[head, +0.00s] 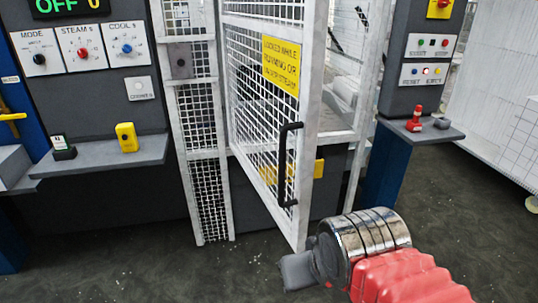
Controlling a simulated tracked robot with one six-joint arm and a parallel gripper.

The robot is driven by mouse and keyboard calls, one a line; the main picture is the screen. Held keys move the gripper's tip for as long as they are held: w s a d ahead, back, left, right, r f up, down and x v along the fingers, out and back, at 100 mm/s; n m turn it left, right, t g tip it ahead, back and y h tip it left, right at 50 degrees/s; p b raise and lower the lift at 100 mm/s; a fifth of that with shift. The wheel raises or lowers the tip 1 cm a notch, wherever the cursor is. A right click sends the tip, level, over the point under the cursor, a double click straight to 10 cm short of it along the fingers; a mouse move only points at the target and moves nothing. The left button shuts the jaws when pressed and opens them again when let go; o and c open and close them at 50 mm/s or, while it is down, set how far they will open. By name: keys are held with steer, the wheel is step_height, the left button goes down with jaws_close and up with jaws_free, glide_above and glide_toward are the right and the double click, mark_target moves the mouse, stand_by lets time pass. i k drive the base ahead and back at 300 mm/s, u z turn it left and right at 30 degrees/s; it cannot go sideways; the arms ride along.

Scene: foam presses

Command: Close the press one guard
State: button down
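The press guard (308,150) is a white-framed wire mesh door in the middle of the head view. It stands ajar, swung out toward me, with its free edge apart from the right post of the frame. It carries a black vertical handle (286,165) and a yellow warning sign (281,65). My gripper (297,271) is at the lower right, below the handle and near the foot of the door's free edge. Its dark end points left. Whether its fingers are open or shut cannot be seen. I cannot tell whether it touches the door.
A control panel (84,50) with knobs and a shelf (100,158) holding a yellow device (127,137) stand at the left. A button post (428,60) with a small shelf (424,131) stands at the right. The dark floor (130,265) in front is clear.

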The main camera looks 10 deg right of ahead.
mark_target(294, 56)
steer(key=u, duration=1.65)
steer(key=i, duration=1.2)
steer(key=z, duration=1.4)
